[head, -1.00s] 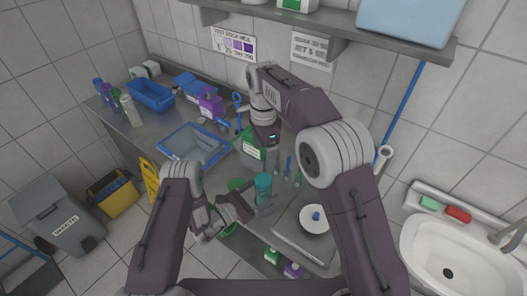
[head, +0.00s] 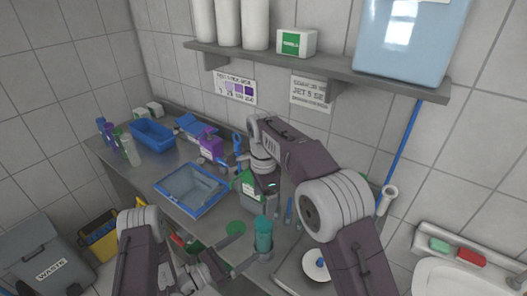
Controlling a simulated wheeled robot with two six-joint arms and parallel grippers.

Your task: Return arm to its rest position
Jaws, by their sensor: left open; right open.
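My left arm comes in at the lower left. Its gripper (head: 243,249) is open, with its two grey fingers spread and pointing right toward a teal bottle (head: 263,236). The bottle stands upright on the counter by the fingertips; I cannot tell whether they touch it. My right arm arches in from the right. Its gripper (head: 268,196) is open and points down beside a green jug with a white label (head: 248,187). Its fingertips are small and partly hidden, and I cannot tell whether they touch the jug.
The steel counter (head: 150,176) carries a blue tray (head: 193,189), a blue bin (head: 152,132), a purple container (head: 211,144) and several bottles at the left. A wall shelf (head: 330,77) hangs above. A sink (head: 450,277) is at the lower right, a waste bin (head: 48,262) at the lower left.

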